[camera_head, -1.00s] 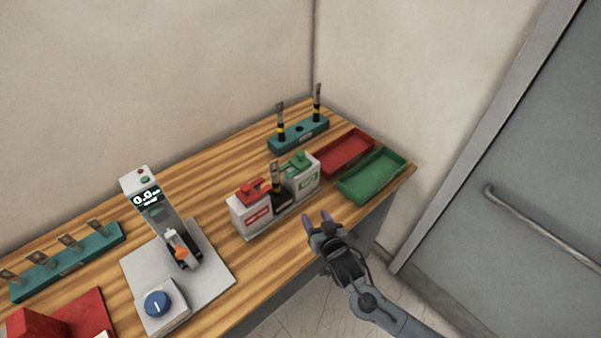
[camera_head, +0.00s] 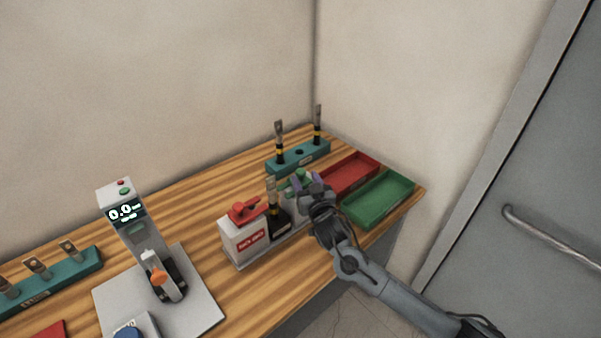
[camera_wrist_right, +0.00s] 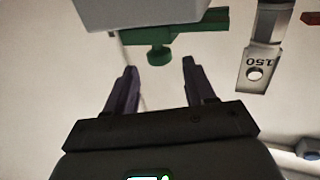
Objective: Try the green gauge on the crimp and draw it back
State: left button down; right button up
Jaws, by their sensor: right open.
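The green gauge (camera_head: 300,173) sits at the white block right of the crimp, partly hidden by my right gripper. In the right wrist view the green gauge (camera_wrist_right: 185,30) shows a round knob that lies ahead of the gap between my fingers. The crimp (camera_head: 271,190) is an upright metal lug with a yellow band in a black holder. In the wrist view its lug (camera_wrist_right: 262,40), marked 150, is at the upper right. My right gripper (camera_head: 310,183) is open and empty, close to the gauge; it also shows in the wrist view (camera_wrist_right: 157,78). My left gripper is not in view.
A red gauge (camera_head: 246,210) on a white block stands left of the crimp. A teal rack (camera_head: 298,158) with two lugs is behind. A red tray (camera_head: 350,172) and a green tray (camera_head: 380,197) lie right. A tester (camera_head: 130,225) stands left.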

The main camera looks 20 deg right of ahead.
aim_at(302, 174)
jog(key=shift+w+d, duration=0.2)
jog(key=shift+w, duration=2.25)
jog(key=shift+c, duration=0.3)
grip_shut()
